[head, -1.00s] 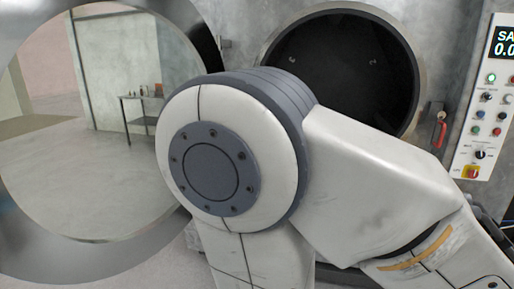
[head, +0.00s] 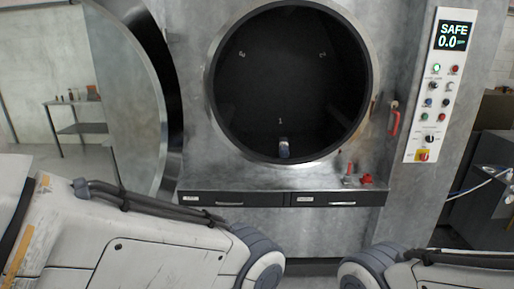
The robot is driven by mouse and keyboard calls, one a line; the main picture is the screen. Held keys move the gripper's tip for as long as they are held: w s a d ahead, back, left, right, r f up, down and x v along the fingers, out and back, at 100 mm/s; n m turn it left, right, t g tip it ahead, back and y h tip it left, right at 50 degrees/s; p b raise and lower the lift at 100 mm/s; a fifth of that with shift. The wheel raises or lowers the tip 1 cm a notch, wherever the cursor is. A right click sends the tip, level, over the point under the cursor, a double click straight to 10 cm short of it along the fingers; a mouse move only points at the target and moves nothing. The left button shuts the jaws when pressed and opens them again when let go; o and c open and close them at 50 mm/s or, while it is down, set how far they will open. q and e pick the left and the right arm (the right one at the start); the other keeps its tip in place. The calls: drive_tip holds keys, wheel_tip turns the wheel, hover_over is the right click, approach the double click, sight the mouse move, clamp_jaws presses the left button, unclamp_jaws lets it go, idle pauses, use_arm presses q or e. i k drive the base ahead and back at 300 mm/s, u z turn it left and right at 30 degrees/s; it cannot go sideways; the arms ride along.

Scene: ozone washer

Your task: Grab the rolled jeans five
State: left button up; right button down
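A small blue-and-pale object (head: 284,148) sits low in the dark round drum opening (head: 290,80) of the washer. It may be a rolled pair of jeans, but it is too small to be sure. My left arm comes in from the lower left and my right arm from the lower right. Both are well below the opening and apart from it. Neither gripper is in view, so what they hold is hidden.
The round washer door (head: 135,100) stands open on the left. A ledge with two dark drawers (head: 235,199) runs below the opening, with small red items (head: 366,180) on its right. A red handle (head: 393,121) and control panel (head: 437,85) reading SAFE are to the right.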

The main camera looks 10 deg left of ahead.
sight(284, 152)
drive_tip(key=i, duration=3)
